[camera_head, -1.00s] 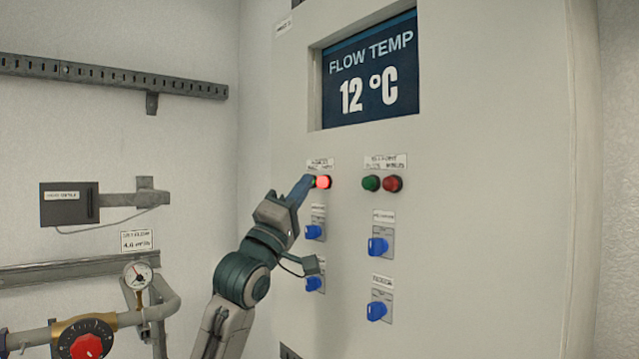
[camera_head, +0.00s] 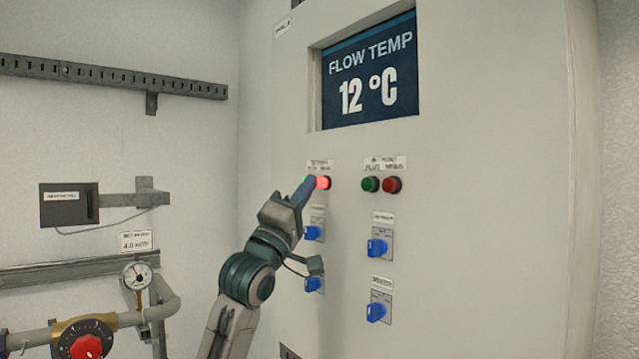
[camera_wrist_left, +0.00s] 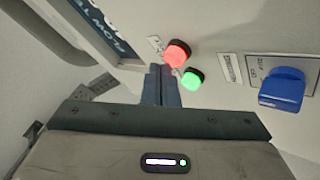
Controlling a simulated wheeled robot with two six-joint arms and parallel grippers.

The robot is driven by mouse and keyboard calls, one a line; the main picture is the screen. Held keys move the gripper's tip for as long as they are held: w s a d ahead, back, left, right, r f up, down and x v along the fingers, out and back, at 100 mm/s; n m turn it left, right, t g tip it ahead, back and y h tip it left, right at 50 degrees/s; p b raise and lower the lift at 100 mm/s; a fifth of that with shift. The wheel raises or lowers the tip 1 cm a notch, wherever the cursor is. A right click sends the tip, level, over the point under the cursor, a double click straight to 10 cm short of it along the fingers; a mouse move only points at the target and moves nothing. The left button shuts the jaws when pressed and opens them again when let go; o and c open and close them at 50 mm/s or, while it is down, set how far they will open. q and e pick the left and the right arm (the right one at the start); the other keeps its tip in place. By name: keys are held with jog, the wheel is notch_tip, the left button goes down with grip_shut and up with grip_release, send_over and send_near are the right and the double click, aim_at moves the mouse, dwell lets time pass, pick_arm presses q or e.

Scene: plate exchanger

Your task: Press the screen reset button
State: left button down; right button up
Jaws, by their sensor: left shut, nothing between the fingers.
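The panel's screen (camera_head: 369,70) reads FLOW TEMP 12 °C. Below it is a pair of lit buttons, one red (camera_head: 323,183) and one green (camera_wrist_left: 193,78); the green one is mostly hidden by my fingers in the head view. To the right sit an unlit green button (camera_head: 370,184) and a dark red button (camera_head: 392,185). The labels are too blurred to tell which is the screen reset. My left gripper (camera_head: 307,182) is shut and empty, its tips beside the lit pair. In the wrist view the tips (camera_wrist_left: 161,70) lie left of both; contact cannot be told. My right gripper is not in view.
Blue rotary switches (camera_head: 377,247) sit below the buttons, two partly behind my left arm. On the left wall are a grey box (camera_head: 68,204) on a bracket, a gauge (camera_head: 137,275) and a red-knobbed valve (camera_head: 86,347) on piping.

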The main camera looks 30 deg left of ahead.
pick_arm(q)
jog(key=shift+w+d, duration=0.1)
jog(key=shift+w, duration=0.25)
dwell(0.7)
jog(key=shift+s, duration=0.1)
jog(key=shift+s+a+b, duration=0.3)
jog(key=shift+s+b, duration=0.15)
jog(key=shift+s, duration=0.15)
jog(key=shift+s, duration=0.1)
jog(key=s+b, duration=0.1)
jog(key=s+a+b, duration=0.1)
jog(key=s, duration=0.1)
jog(key=s+b, duration=0.1)
jog(key=b, duration=0.1)
jog(key=shift+s+a, duration=0.25)
jog(key=shift+a, duration=0.15)
